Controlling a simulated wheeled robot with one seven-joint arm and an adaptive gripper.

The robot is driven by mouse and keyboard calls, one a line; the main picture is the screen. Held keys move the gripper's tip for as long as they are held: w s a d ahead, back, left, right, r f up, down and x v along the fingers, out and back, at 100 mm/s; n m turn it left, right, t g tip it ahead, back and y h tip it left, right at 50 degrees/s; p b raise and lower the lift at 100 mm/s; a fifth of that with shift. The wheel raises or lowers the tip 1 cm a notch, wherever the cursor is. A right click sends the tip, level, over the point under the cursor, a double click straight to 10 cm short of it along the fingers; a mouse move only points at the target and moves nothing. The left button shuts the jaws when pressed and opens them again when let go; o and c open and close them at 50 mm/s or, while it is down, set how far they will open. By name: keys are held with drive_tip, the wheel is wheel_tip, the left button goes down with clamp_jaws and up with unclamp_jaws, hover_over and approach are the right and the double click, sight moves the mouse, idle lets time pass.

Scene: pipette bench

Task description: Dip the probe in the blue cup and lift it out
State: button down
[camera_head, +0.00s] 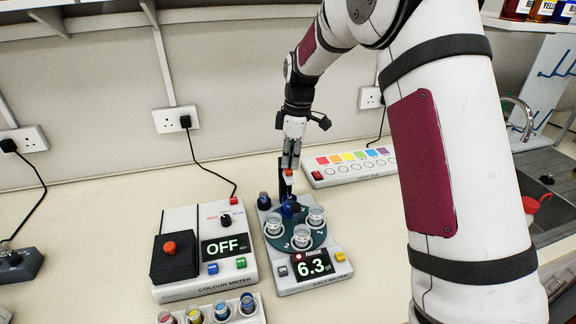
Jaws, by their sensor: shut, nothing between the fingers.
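My gripper (289,170) points down, fingers together and empty, over the back of the salt meter (340,270). A small red piece (288,173) shows right at the fingertips; I cannot tell whether they touch it. The salt meter carries a dark teal turntable (290,238) with several clear cups (302,236) around it. A blue cup (290,208) sits at the turntable's back, below my gripper. A dark upright post stands behind it. The probe is small and partly hidden near the fingertips, so its depth in the cup is unclear. The meter display (313,266) reads 6.3.
The colour meter (205,250), reading OFF, stands left of the salt meter. A rack of coloured vials (222,311) is in front of it. A light box (349,165) with colour squares lies behind right. A sink (548,185) is far right. My arm hides the bench to the right.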

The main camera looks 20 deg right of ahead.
wheel_tip(320, 180, down, 4)
drive_tip(key=shift+r+b, duration=0.2)
drive_tip(key=shift+b, duration=0.1)
drive_tip(key=d, duration=0.1)
drive_tip(key=s+d+r+p, duration=0.1)
drive_tip(key=shift+d+r, duration=0.1)
drive_tip(key=shift+d, duration=0.3)
wheel_tip(320, 180, up, 12)
drive_tip(key=d, duration=0.1)
drive_tip(key=shift+s, duration=0.25)
idle(0.3)
